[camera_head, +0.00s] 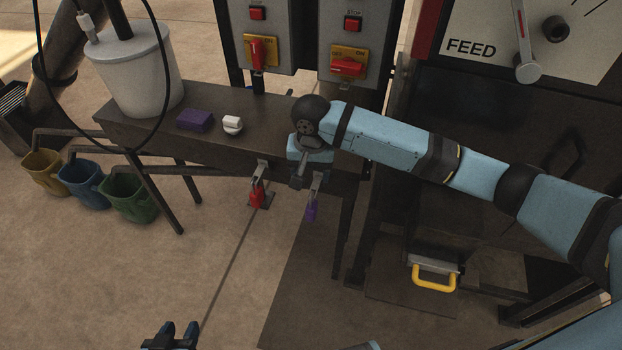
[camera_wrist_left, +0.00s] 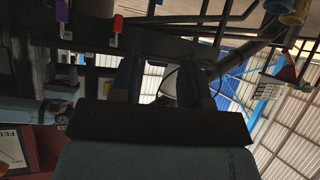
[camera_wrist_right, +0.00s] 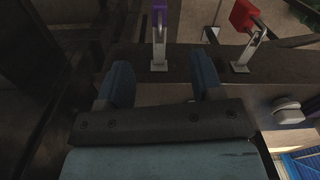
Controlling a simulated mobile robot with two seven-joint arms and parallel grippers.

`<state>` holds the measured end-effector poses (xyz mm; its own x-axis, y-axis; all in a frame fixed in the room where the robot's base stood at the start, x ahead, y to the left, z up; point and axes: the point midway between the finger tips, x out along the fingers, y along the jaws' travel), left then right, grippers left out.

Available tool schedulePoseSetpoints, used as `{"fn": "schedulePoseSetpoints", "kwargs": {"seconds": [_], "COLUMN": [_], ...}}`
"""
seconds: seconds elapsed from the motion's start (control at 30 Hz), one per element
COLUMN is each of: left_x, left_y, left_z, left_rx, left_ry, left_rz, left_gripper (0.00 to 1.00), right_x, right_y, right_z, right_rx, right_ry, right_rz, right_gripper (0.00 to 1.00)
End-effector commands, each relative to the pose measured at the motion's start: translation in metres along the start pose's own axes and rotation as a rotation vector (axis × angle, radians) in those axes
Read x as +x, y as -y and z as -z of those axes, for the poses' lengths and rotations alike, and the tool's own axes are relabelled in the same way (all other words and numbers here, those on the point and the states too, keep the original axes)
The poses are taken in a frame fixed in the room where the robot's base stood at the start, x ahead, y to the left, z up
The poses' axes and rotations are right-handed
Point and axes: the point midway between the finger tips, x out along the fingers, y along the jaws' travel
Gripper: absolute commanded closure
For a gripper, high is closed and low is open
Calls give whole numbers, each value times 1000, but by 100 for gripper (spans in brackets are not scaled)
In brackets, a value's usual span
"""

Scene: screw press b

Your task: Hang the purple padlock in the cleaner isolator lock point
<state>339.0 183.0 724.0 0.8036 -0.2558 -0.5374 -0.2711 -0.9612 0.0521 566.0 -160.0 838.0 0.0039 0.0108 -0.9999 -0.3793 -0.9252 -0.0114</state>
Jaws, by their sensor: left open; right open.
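The purple padlock (camera_head: 311,211) hangs by its metal shackle at the front edge of the dark bench. It also shows at the top of the right wrist view (camera_wrist_right: 160,17) and small in the left wrist view (camera_wrist_left: 118,23). My right gripper (camera_head: 299,180) is open and empty, just beside the padlock, which lies beyond the fingers in the right wrist view. Two isolators stand behind the bench: the left one (camera_head: 258,53) has its red handle upright, the right one (camera_head: 347,65) has its handle level. Which is the cleaner isolator is not readable. My left gripper (camera_head: 172,336) is open, low over the floor.
A red padlock (camera_head: 257,197) hangs left of the purple one. On the bench (camera_head: 265,145) are a purple block (camera_head: 195,121), a white round object (camera_head: 232,125) and a white bucket (camera_head: 130,70). A yellow-handled drawer (camera_head: 434,278) is lower right. Floor at lower left is clear.

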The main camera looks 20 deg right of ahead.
Motion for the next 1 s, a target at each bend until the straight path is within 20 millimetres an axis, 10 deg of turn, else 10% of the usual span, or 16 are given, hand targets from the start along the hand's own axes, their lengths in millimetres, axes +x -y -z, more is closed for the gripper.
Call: {"fn": "schedulePoseSetpoints", "kwargs": {"seconds": [1.0], "left_x": [6], "left_y": [-3], "left_z": [-3], "left_rx": [6], "left_ry": [-39], "left_rz": [-10], "left_gripper": [57], "right_x": [135], "right_y": [-3], "right_z": [2], "right_rx": [8], "right_ry": [-1], "right_rz": [-12], "right_gripper": [40]}}
